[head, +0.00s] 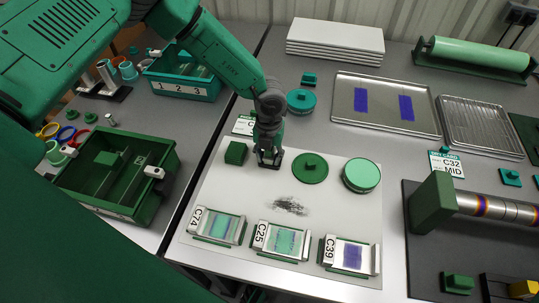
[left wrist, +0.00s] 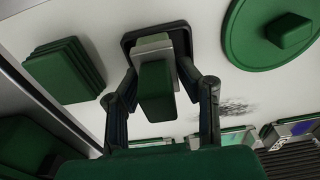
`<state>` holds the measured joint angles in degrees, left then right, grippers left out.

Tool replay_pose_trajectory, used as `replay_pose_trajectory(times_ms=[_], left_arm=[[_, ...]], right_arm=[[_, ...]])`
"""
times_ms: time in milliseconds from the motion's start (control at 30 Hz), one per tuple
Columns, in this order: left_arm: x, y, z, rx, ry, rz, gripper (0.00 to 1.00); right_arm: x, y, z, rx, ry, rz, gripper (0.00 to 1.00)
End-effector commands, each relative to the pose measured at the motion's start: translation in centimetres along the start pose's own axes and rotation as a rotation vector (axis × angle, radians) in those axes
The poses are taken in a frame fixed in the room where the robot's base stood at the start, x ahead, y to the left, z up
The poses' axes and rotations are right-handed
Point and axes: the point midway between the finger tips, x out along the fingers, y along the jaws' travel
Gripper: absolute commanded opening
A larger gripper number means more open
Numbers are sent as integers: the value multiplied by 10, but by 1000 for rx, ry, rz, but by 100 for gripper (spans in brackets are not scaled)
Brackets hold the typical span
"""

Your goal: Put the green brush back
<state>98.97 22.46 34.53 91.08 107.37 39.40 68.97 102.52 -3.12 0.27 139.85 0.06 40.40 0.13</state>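A block-shaped green handle on a pale base with a dark rim, which looks like the green brush (left wrist: 155,92), stands on the white sheet (head: 225,178). My left gripper (head: 268,155) points down over it in the head view. In the left wrist view the left gripper's fingers (left wrist: 160,88) stand on either side of the handle, with a narrow gap showing, so they look open around it. The gripper hides most of the handle in the head view. A dark smudge (head: 290,206) lies on the sheet in front. My right gripper is not in view.
A green block (head: 236,153) stands close left of the gripper, and a green lidded disc (head: 310,168) and round green tin (head: 361,175) close right. Three sample plates, including C25 (head: 283,241), line the sheet's front. A divided green caddy (head: 118,207) stands left.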

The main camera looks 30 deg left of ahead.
Motion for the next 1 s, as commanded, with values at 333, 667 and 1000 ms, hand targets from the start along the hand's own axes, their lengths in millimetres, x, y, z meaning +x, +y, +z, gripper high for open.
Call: replay_pose_trajectory(times_ms=[333, 667, 1000], left_arm=[[-2, -1, 0, 1, -1, 1, 45], [-51, 0, 0, 0, -4, -2, 45], [-117, 0, 0, 0, -2, -2, 45]], right_arm=[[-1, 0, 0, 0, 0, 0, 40], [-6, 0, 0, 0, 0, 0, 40], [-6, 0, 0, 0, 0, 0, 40]])
